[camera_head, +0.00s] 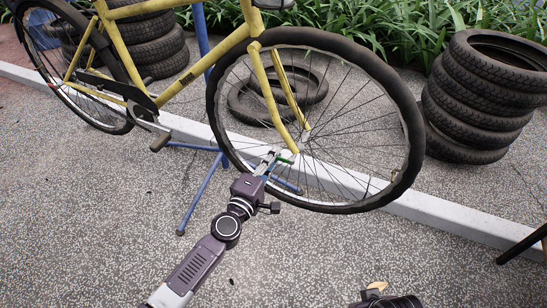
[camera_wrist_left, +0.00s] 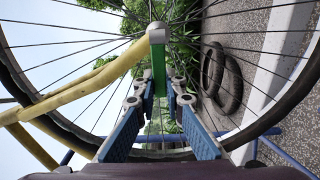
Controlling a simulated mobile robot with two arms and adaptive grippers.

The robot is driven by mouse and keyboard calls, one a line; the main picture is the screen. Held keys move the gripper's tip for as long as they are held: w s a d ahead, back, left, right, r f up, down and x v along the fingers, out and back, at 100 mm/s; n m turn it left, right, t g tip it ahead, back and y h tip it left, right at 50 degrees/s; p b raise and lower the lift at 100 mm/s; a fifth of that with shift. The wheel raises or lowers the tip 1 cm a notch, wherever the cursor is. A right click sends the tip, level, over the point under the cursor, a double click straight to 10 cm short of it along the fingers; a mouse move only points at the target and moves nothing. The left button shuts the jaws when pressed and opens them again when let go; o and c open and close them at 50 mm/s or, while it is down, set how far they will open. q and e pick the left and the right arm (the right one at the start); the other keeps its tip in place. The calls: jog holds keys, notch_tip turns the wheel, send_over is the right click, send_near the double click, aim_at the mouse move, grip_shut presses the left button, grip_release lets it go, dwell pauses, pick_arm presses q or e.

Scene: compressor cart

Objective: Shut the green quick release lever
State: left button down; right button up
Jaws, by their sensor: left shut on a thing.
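The green quick release lever (camera_head: 287,160) is at the hub of the yellow bicycle's front wheel (camera_head: 414,130), by the lower end of the fork (camera_head: 270,90). In the left wrist view the lever (camera_wrist_left: 158,72) points down from the hub end, between the two fingertips. My left gripper (camera_head: 272,160) reaches up to it from below in the head view. Its blue-padded fingers (camera_wrist_left: 162,95) are shut on the lever in the left wrist view. The exact contact on the lever is partly hidden by the fingertips.
Wheel spokes and the fork surround the lever closely. A blue stand (camera_head: 205,190) stands under the bicycle. A tyre stack (camera_head: 475,100) is at the right, another (camera_head: 150,40) at the back left. A pale kerb (camera_head: 455,222) runs behind. The pavement in front is mostly clear.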

pick_arm(q)
jog(key=c, duration=2)
grip_release()
jog(key=shift+s, duration=0.1)
jog(key=v, duration=1.1)
jog(key=shift+s+a, duration=0.15)
jog(key=shift+s, duration=0.25)
